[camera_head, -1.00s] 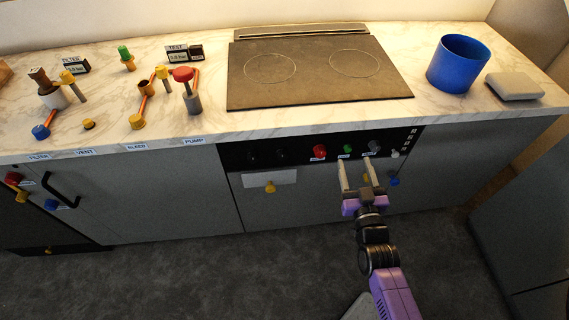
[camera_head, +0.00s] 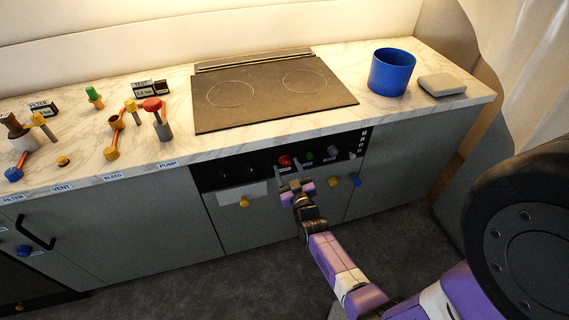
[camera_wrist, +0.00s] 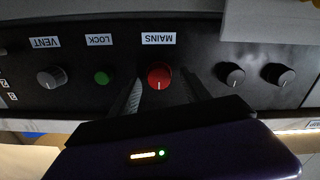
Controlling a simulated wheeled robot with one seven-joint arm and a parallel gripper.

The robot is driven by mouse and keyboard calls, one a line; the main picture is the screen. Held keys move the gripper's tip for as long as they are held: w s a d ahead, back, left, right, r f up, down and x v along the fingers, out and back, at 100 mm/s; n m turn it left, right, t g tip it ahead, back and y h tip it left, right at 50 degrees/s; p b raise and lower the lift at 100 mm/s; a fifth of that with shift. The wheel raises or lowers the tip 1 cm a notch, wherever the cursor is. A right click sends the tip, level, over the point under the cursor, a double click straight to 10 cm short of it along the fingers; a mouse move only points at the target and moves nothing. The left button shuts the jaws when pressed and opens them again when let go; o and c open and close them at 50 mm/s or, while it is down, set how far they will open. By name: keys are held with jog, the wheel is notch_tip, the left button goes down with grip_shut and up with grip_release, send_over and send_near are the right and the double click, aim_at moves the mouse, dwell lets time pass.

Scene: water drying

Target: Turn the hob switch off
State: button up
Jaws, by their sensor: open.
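The black hob panel (camera_head: 222,173) is on the cabinet front below the hob (camera_head: 270,95). Its red knob (camera_head: 285,161) also shows in the wrist view (camera_wrist: 159,76), beside an upside-down MAINS label; its white mark points down in that picture. My gripper (camera_head: 293,172) is open in front of the red knob. In the wrist view its two fingers (camera_wrist: 159,85) lie left and right of the knob, with a gap on each side. I cannot tell whether the tips reach past its face. No knob is marked as the hob switch in readable text.
In the wrist view, a green button (camera_wrist: 102,78) labelled LOCK and a grey knob (camera_wrist: 50,77) labelled VENT are on the left. Two dark knobs (camera_wrist: 231,73) (camera_wrist: 278,75) are on the right. A blue pot (camera_head: 392,72) and valves stand on the counter (camera_head: 130,140).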

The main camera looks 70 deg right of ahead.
jog(key=shift+x, duration=1.35)
jog(key=shift+c, duration=0.3)
grip_shut()
